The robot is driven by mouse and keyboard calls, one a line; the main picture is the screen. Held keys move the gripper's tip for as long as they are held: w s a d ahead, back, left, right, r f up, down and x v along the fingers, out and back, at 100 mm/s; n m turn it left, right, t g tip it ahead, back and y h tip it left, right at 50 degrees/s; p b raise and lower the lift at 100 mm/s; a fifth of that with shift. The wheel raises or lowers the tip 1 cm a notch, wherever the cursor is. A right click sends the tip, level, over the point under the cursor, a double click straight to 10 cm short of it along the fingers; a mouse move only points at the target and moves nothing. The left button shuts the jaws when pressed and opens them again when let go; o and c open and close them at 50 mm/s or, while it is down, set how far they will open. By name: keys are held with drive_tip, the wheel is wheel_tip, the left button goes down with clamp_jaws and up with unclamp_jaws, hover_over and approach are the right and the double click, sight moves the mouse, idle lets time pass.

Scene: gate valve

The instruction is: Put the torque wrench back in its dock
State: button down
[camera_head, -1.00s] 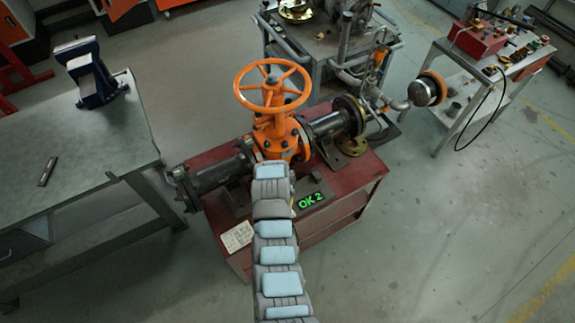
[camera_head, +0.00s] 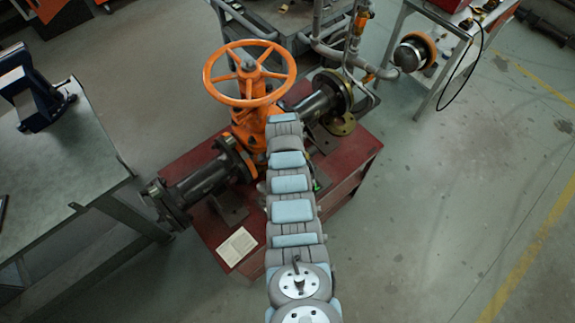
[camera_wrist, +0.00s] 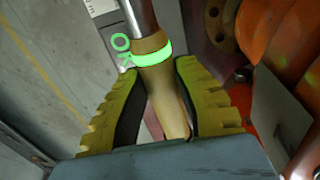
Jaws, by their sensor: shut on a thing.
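The torque wrench (camera_wrist: 166,98) shows in the wrist view as a tan handle with a glowing green ring and a grey metal shaft running up out of the picture. My gripper (camera_wrist: 157,69) has its two yellow ribbed fingers on either side of the handle, shut on it. The wrench's head is out of view. In the head view, my arm hides the gripper and the wrench. I cannot pick out the dock in either view. Green glowing characters (camera_wrist: 121,44) show just left of the wrench's ring in the wrist view.
The orange gate valve (camera_head: 250,83) with its handwheel stands on a red bench (camera_head: 205,152) with dark flanged pipes, just left of my arm. In the wrist view, orange valve parts (camera_wrist: 275,40) are close on the right. A workbench (camera_head: 70,150) with a blue vise (camera_head: 38,95) stands left.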

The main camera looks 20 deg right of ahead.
drive_tip(key=shift+w, duration=0.1)
drive_tip(key=shift+b, duration=0.3)
drive_tip(key=shift+f+b, duration=2.85)
drive_tip(key=shift+f, duration=0.85)
drive_tip(key=c, duration=0.9)
unclamp_jaws()
drive_tip(key=shift+o, duration=0.2)
